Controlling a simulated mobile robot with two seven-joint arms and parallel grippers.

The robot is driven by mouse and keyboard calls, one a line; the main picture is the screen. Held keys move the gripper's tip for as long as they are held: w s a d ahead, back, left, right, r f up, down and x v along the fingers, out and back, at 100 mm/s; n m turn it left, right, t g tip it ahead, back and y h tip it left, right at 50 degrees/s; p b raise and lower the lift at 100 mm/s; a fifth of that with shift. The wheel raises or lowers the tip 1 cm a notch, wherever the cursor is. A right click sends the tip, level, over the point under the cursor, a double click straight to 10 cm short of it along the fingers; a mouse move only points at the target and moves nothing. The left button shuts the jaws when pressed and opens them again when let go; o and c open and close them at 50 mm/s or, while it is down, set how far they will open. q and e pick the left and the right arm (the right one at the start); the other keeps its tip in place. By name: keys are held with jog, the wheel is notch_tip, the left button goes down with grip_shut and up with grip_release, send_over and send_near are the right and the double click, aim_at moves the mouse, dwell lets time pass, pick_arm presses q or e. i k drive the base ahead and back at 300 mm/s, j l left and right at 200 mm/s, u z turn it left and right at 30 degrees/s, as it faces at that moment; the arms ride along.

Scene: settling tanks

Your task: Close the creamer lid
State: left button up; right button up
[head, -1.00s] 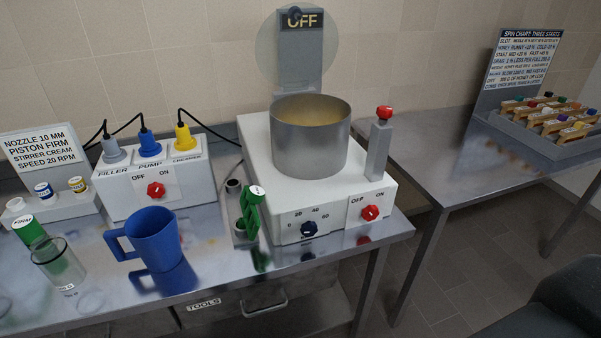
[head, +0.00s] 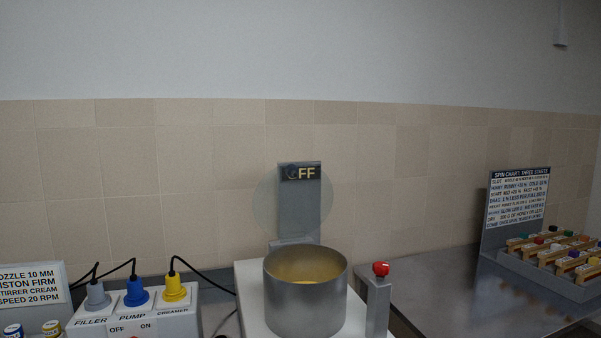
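The creamer is a white box (head: 252,298) with a round grey metal pot (head: 305,303) on top, at the lower middle of the head view. The pot's mouth is uncovered and a yellowish inside shows. A clear round lid (head: 262,209) stands upright behind the pot, in front of a grey post (head: 300,228). A dark knob sits near the lid's top, over a sign that reads OFF. A grey post with a red knob (head: 381,269) stands right of the pot. The creamer's front dials are out of frame. Neither gripper is in view.
A plug box (head: 135,311) with grey, blue and yellow plugs is at the lower left, beside a partly cut-off sign (head: 30,286). On the right, a metal table (head: 440,292) holds a spin chart (head: 518,200) and a rack of small coloured-top items (head: 556,262).

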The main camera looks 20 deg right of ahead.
aim_at(292, 171)
jog(key=i+l, duration=0.1)
jog(key=l, duration=0.3)
jog(key=i+l+u, duration=0.1)
jog(key=l, duration=0.3)
jog(key=i+l, duration=0.1)
jog(key=l, duration=0.3)
jog(key=i+l+u, duration=0.1)
jog(key=l, duration=0.3)
